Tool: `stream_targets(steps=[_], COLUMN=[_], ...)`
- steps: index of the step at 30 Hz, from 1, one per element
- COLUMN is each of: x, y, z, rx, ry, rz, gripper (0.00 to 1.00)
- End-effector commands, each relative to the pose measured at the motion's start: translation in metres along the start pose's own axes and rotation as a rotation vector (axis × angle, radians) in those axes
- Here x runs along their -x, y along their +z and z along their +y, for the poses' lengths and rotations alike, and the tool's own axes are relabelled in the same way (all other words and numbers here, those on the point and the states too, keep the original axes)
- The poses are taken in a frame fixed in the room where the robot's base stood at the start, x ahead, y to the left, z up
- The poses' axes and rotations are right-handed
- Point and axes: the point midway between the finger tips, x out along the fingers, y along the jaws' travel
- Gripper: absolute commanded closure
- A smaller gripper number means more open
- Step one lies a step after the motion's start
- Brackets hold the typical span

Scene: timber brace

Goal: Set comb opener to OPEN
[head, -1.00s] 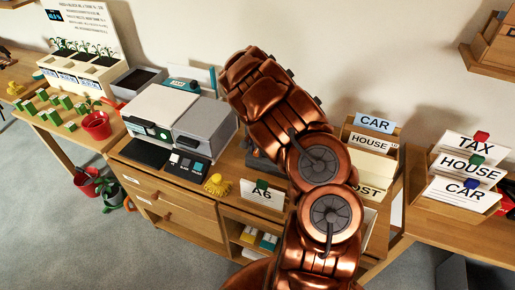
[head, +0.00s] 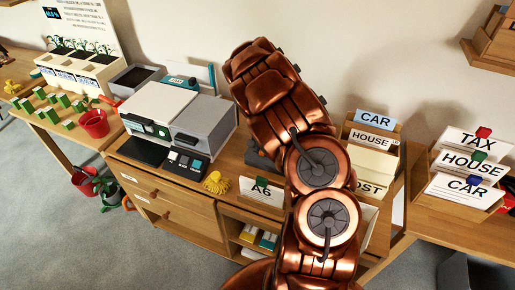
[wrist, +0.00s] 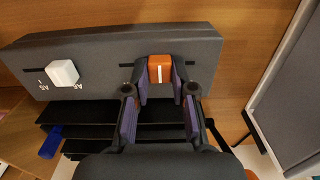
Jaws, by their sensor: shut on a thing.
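In the wrist view a dark grey unit (wrist: 115,50) has an orange knob (wrist: 160,68) with a white line along it. My gripper (wrist: 161,85) has its two purple-padded fingers closed on either side of the orange knob. A white knob (wrist: 63,73) sits on the same face to the left, with small marks below it that read upside down. No OPEN label is legible. In the head view my arm hides my gripper and most of the dark unit (head: 257,156); only a small dark part shows left of the arm.
A grey and white machine (head: 205,125) stands left of my arm, with a yellow object (head: 215,183) and an A6 card (head: 262,191) in front. A wooden card holder (head: 372,150) stands close on the right. Dark slats (wrist: 90,125) lie below the unit.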

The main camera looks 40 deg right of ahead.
Motion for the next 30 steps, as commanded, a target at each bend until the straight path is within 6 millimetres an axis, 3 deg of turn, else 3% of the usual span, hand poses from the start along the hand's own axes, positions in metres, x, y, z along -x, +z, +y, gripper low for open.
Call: stream_targets(steps=[9, 20, 21, 28, 30], x=[0.000, 0.002, 0.002, 0.001, 0.001], y=[-0.003, -0.003, -0.003, -0.001, -0.001], z=[0.032, 0.036, 0.036, 0.035, 0.035], rx=[0.000, 0.002, 0.002, 0.003, 0.004], ry=[-0.004, -0.001, -0.001, -0.001, -0.001], rz=[0.009, 0.009, 0.009, 0.006, 0.005], gripper=[1.00, 1.00, 0.74, 0.50, 0.50])
